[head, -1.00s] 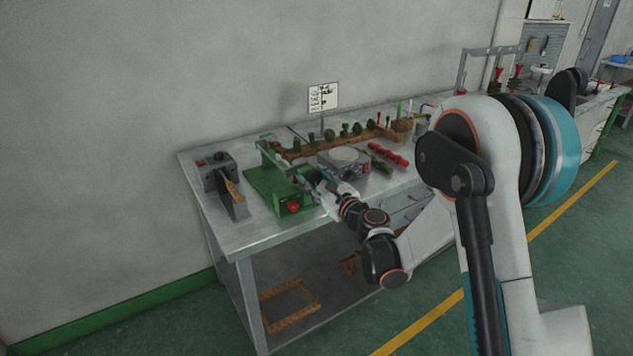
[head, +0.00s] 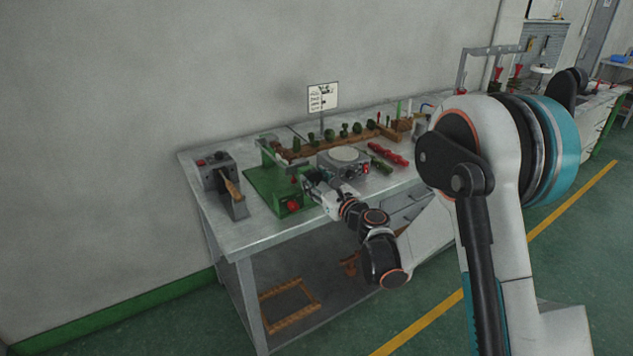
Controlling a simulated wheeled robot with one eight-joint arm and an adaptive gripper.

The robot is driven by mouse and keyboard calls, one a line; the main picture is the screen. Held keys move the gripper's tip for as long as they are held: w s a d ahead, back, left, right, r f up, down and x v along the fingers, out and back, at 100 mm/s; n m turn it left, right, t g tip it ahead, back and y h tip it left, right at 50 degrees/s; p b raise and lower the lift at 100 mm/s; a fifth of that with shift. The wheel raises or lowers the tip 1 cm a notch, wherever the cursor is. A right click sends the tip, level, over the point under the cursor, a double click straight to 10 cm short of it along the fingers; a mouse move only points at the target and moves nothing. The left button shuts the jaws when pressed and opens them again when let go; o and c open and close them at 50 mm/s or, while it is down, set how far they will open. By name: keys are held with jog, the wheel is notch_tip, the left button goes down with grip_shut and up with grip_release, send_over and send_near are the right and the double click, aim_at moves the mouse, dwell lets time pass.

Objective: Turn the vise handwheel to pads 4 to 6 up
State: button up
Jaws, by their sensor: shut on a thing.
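The vise (head: 262,188) is the green fixture with a flat green base on the left half of the bench. A red knob (head: 292,205) shows at its front corner. A light bar and a green upright stand at its back. My gripper (head: 307,180) is at the vise's right side, with my wrist reaching in from the lower right. It is shut on the vise handwheel, which is mostly hidden by the fingers. The pads and their numbers are too small to make out.
A grey control box with a lever (head: 223,184) stands left of the vise. A round-topped device (head: 345,158) is close to my gripper's right. Red parts (head: 388,153), a brown rack with green pieces and a small sign (head: 323,97) stand farther back. The bench's front left corner is clear.

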jog(key=o, duration=1)
jog(key=shift+o, duration=0.2)
jog(key=shift+d, duration=0.1)
jog(key=v, duration=1.2)
jog(key=s+d+r+n+g+h, duration=0.25)
jog(key=s+r+n+g, duration=0.35)
jog(key=s+n, duration=0.75)
jog(key=s+d+n+g+h, duration=0.1)
jog(key=s+d+n+h, duration=0.2)
jog(key=s+d+n, duration=0.3)
jog(key=s+d+f+n+g+h, duration=0.1)
jog(key=s+d+n+h, duration=0.3)
jog(key=s, duration=0.9)
jog(key=d+n, duration=0.3)
jog(key=shift+n, duration=0.35)
